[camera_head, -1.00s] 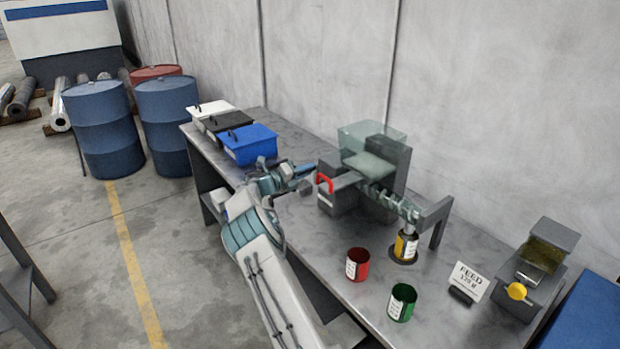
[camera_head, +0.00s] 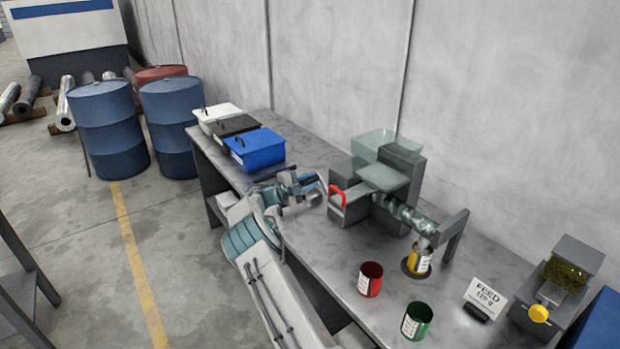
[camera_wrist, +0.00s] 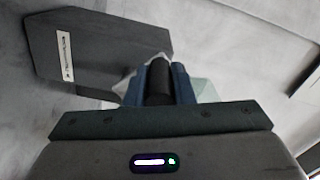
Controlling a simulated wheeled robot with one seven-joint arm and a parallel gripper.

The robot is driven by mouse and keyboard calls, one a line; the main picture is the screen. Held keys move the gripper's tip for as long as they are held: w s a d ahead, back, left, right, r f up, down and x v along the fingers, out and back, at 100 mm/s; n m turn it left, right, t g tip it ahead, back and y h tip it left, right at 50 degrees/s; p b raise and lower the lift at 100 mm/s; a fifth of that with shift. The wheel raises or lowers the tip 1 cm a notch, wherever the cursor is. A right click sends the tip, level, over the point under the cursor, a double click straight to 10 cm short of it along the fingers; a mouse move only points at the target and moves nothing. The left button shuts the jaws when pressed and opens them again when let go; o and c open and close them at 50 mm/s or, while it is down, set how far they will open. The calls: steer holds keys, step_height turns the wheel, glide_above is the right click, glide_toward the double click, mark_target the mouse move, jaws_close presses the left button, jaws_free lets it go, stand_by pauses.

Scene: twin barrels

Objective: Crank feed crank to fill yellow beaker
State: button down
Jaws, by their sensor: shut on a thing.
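The feeder (camera_head: 350,210) stands on the bench with a clear hopper (camera_head: 385,148) on top and a clear auger tube (camera_head: 402,212) sloping to the right. The yellow beaker (camera_head: 413,262) stands upright below the tube's outlet; its fill level is hidden. My gripper (camera_head: 312,186) is at the feeder's left end, beside a red curved part (camera_head: 337,194). In the wrist view my gripper (camera_wrist: 158,85) is shut on a dark cylindrical grip, the feed crank's handle (camera_wrist: 158,80). The rest of the crank is mostly hidden by my gripper.
A red beaker (camera_head: 370,280) and a green beaker (camera_head: 416,321) stand near the bench's front edge. A sign (camera_head: 485,295) reads FEED 120 g. A unit with a yellow knob (camera_head: 539,313) is at right. White, black and blue boxes (camera_head: 256,146) stand at left.

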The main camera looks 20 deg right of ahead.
steer(key=shift+w+a+f+n, duration=0.1)
steer(key=shift+w+f+n, duration=0.05)
steer(key=shift+f+n, duration=0.3)
steer(key=shift+f, duration=0.15)
steer(key=c, duration=1.3)
jaws_free()
steer(key=shift+o, duration=0.2)
steer(key=shift+r, duration=0.2)
steer(key=s+a+b, duration=0.2)
steer(key=a+b, duration=0.2)
steer(key=a, duration=0.9)
steer(key=shift+s+a, duration=0.25)
steer(key=shift+s, duration=0.15)
